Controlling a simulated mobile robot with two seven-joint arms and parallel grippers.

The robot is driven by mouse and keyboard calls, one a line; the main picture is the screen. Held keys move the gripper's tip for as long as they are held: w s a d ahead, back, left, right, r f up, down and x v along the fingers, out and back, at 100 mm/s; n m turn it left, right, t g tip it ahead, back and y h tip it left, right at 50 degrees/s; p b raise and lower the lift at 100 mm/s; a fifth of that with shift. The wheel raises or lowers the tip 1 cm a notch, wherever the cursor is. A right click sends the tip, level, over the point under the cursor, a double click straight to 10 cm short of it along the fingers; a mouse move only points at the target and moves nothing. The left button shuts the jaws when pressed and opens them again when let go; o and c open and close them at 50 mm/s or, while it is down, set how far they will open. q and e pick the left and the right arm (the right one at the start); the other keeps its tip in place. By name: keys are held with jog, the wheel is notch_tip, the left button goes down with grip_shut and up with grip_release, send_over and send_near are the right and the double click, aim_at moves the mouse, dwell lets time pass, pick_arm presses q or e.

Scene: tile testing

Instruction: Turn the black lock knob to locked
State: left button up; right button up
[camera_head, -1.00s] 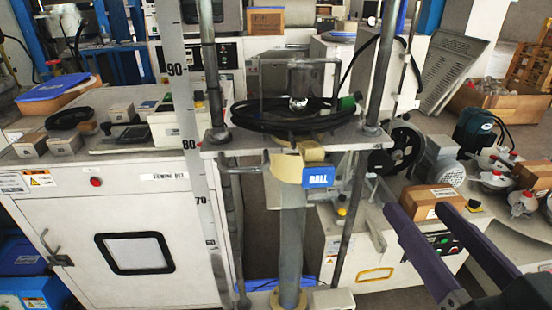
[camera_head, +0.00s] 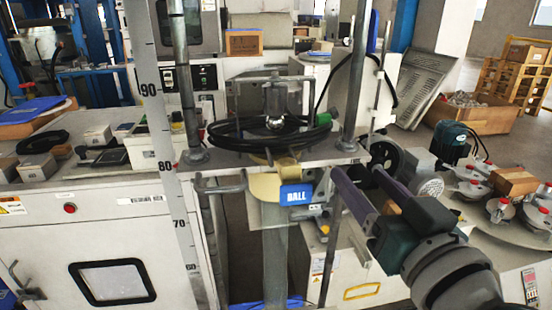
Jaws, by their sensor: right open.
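The drop-test stand holds a steel ball (camera_head: 274,122) over its plate, ringed by a coil of black cable (camera_head: 232,137). A yellow clamp piece (camera_head: 264,187) and a blue BALL label (camera_head: 296,195) sit below the plate on the central tube. I cannot pick out the black lock knob with certainty; it may be small or hidden by my gripper. My right gripper (camera_head: 357,171) is open, its two purple fingers pointing up-left, right of the BALL label and just below the plate's right end in the picture. Nothing shows between its fingers. My left gripper is out of view.
A black handwheel (camera_head: 386,154) shows behind the right fingertips. The stand's right upright (camera_head: 357,80) rises close to them. A graduated scale (camera_head: 163,120) stands on the left.

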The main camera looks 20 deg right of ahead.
jog(key=shift+c, duration=0.4)
grip_shut()
